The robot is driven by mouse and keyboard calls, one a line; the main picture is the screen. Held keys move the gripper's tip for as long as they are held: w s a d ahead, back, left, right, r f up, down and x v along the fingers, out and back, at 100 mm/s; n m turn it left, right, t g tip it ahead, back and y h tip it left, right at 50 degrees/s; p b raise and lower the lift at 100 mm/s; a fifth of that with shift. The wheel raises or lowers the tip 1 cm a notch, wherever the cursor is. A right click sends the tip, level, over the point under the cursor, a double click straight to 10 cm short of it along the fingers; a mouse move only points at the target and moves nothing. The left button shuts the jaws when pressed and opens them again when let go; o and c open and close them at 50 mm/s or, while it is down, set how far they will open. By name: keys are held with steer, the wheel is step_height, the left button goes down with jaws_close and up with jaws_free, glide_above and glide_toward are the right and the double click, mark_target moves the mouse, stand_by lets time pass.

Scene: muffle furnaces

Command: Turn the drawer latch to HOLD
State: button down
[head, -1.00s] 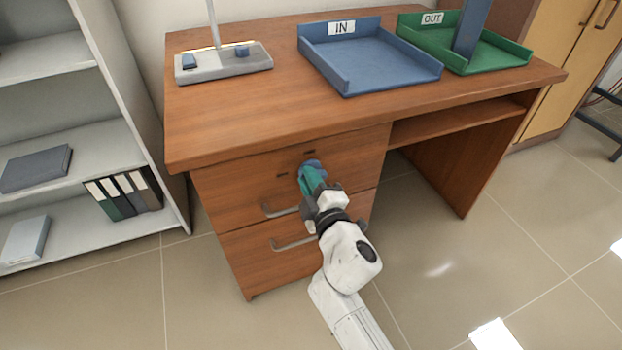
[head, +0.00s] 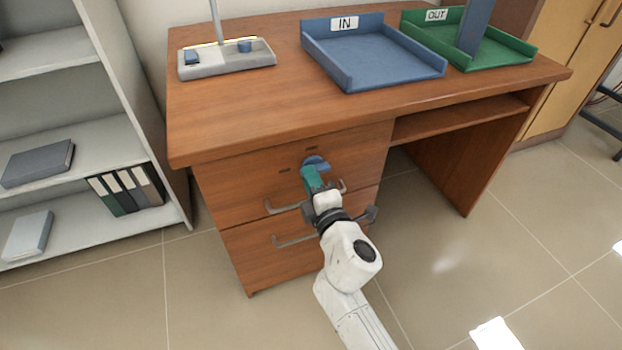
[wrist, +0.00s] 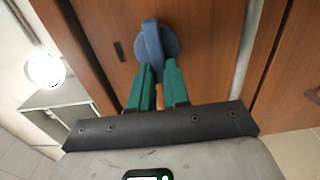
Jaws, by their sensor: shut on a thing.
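The drawer latch is a blue round knob with a raised grip bar, on the front of the upper drawer (head: 240,190). The latch (head: 316,163) shows just above my fingertips in the head view. In the wrist view the latch (wrist: 153,42) is at the top centre, its bar running nearly upright in the picture. My gripper (head: 309,174) has green fingers and is shut on the latch. In the wrist view the fingers (wrist: 159,72) sit on either side of the bar's near end. They hide part of it. The small dark marks beside the latch are unreadable.
Two drawer handles (head: 285,207) stick out below the latch, close to my gripper. The desk top (head: 260,115) overhangs above and carries a blue IN tray (head: 385,70) and a green OUT tray (head: 515,58). A shelf unit (head: 120,80) stands at left.

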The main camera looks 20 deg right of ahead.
steer(key=shift+a+f, duration=0.1)
steer(key=c, duration=1.1)
jaws_free()
steer(key=s, duration=1)
steer(key=shift+s+b, duration=0.3)
steer(key=shift+s, duration=0.1)
